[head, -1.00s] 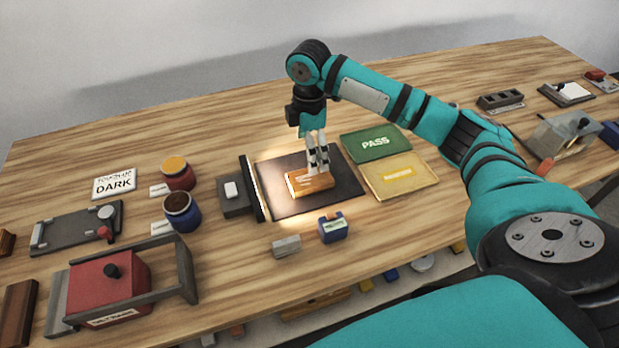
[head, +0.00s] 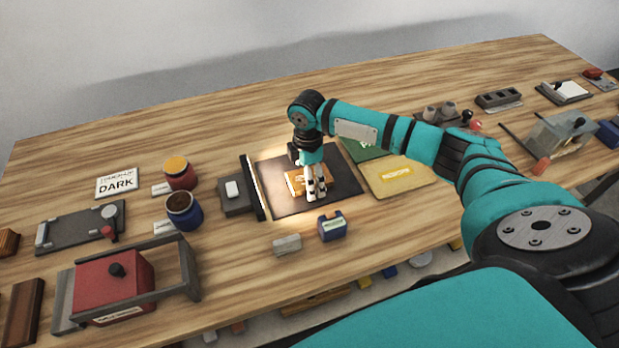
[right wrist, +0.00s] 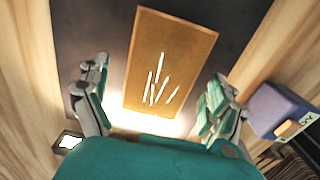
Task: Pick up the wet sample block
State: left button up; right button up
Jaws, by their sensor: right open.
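The sample block is an orange-brown wooden block (head: 294,183) lying on a dark square mat (head: 343,187) in the head view. In the right wrist view the block (right wrist: 172,45) shows its broad top face with several white streaks on it. My right gripper (head: 316,196) points down at the mat and hides part of the block in the head view. In the right wrist view its two fingers (right wrist: 158,74) are spread apart, one on each side of the block's lower part, with gaps between. Whether the fingertips reach down beside the block cannot be told. My left gripper is not in view.
A light bar (head: 253,187) stands at the mat's left edge. A blue box (head: 332,228) and a small grey block (head: 287,244) are in front. The yellow tray (head: 402,176) and green PASS panel (head: 366,150) lie right. Two jars (head: 183,210) stand left.

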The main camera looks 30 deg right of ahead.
jog(key=c, duration=1.3)
jog(key=shift+r, duration=0.1)
jog(key=shift+c, duration=0.2)
